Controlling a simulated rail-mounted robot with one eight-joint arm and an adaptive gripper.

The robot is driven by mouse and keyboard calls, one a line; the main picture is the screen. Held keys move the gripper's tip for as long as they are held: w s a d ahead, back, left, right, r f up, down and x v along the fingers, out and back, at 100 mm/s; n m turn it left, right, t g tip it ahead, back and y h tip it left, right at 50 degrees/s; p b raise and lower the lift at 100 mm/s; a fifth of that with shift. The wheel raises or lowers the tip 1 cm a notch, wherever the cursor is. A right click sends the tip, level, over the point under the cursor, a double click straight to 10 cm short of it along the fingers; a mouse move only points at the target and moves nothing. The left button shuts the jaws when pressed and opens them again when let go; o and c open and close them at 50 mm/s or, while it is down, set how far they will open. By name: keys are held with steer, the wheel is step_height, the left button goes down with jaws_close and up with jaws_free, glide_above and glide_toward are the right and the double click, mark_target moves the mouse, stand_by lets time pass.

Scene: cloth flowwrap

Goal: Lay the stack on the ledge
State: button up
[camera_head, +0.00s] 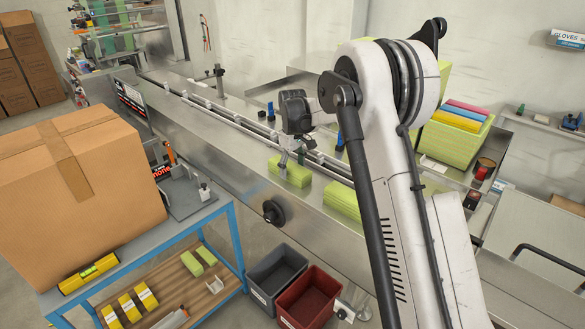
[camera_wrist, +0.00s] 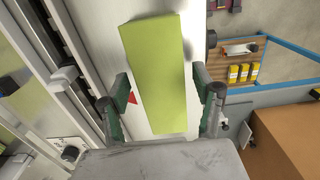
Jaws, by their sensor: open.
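A yellow-green stack of cloths (camera_head: 290,172) lies on the steel ledge (camera_head: 240,153) along the front of the machine. My gripper (camera_head: 291,158) is just above it, pointing down. In the wrist view the stack (camera_wrist: 158,50) lies lengthwise between my two open fingers (camera_wrist: 160,82). A small gap shows on each side of it, so the fingers appear apart from it. Another yellow-green stack (camera_head: 342,201) lies farther right on the ledge, partly hidden by my arm.
A conveyor channel with a rail (camera_head: 235,118) runs behind the ledge. A black knob (camera_head: 273,212) sticks out in front. Grey (camera_head: 275,272) and red (camera_head: 309,298) bins stand below. A large carton (camera_head: 75,190) sits on a blue-framed bench at left. Colored cloths (camera_head: 463,113) are piled at right.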

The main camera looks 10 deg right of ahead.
mark_target(293, 167)
step_height(293, 167, up, 12)
steer(key=b, duration=0.1)
steer(key=s+r+m+t, duration=0.2)
steer(key=s+r, duration=0.6)
steer(key=s, duration=0.2)
steer(key=s+r+m+t, duration=0.2)
steer(key=s+m+t, duration=0.1)
steer(key=s, duration=2.1)
steer(key=s+f+m+t, duration=0.1)
steer(key=s+f+t, duration=0.1)
steer(key=s+f, duration=0.4)
steer(key=s, duration=0.5)
steer(key=shift+f+m, duration=0.15)
steer(key=shift+m, duration=0.25)
step_height(293, 167, down, 5)
steer(key=b, duration=0.5)
steer(key=shift+f, duration=0.2)
